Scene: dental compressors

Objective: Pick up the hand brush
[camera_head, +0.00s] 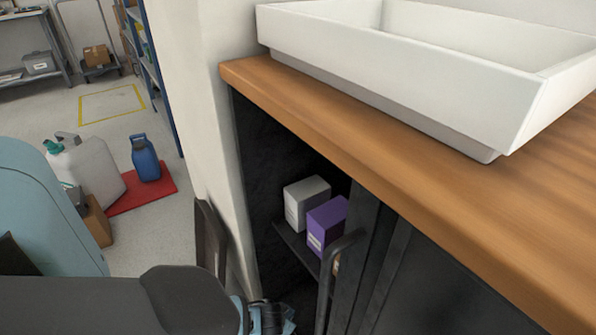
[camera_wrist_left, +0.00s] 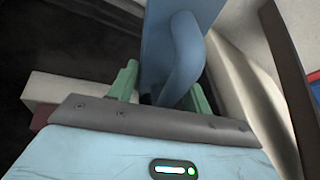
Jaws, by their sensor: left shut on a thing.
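My left gripper (camera_wrist_left: 161,82) shows its two green fingers in the left wrist view, one on each side of a blue thing (camera_wrist_left: 183,55) with a flat back and a curved, handle-like part. The gripper is shut on this blue thing; I cannot tell from its visible part whether it is the hand brush. In the head view my left arm comes in along the bottom. Its light-blue gripper end (camera_head: 268,317) is low in front of the open cabinet and is cut by the bottom edge. No clear brush bristles show. My right gripper is not in view.
The open dark cabinet holds a white box (camera_head: 306,203) and a purple box (camera_head: 327,222) on a shelf (camera_head: 293,243). A door handle (camera_head: 330,275) stands close to my left gripper. Above is a wooden counter (camera_head: 420,185) with a white basin (camera_head: 400,75). Jugs stand on the floor at left.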

